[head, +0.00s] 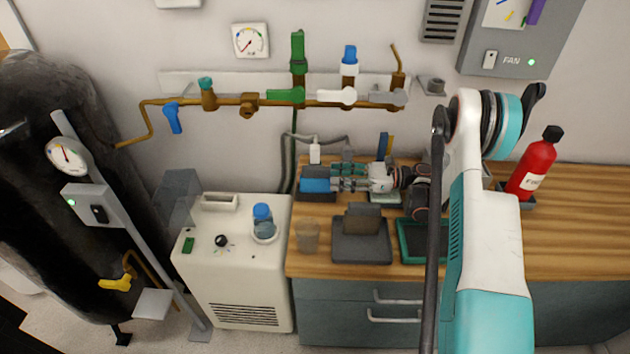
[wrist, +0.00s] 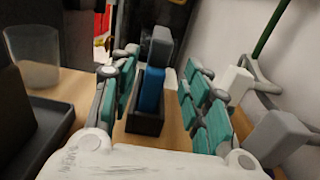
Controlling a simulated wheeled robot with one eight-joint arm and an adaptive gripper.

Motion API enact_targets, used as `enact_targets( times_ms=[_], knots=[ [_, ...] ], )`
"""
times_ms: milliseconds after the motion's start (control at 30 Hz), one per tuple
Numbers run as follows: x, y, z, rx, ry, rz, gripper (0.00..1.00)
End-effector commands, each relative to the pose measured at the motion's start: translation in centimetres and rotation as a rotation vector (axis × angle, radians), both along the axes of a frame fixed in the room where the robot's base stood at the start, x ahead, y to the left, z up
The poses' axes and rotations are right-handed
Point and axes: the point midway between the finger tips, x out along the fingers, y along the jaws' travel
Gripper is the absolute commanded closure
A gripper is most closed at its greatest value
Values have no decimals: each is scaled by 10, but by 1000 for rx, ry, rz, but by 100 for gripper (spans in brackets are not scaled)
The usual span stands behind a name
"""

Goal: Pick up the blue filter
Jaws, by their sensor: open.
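The blue filter (wrist: 152,88) stands upright in a small dark holder on the wooden counter, with a grey top in the wrist view. It also shows in the head view as a blue shape (head: 314,180) in its dark holder (head: 317,196). My gripper (head: 338,183) is low over the counter, pointing left at the filter. In the wrist view my gripper (wrist: 161,66) is open, with one teal-padded finger on each side of the filter's line. I see gaps on both sides of the filter. I cannot tell how far the fingertips reach around it.
A clear cup (head: 307,236) and a dark stand (head: 361,243) are in front of my gripper. A white plug (head: 315,152) and a grey one are near the wall behind. A white machine (head: 238,285) with a blue-capped bottle (head: 263,218) stands left of the counter.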

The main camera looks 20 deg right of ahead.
Motion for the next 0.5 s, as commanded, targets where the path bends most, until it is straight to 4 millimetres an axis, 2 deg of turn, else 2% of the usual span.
enact_targets(
  times_ms=[333,500],
  knots=[
    [8,30,0,1,1,2,57],
    [13,55,1,1,1,3,57]
  ],
)
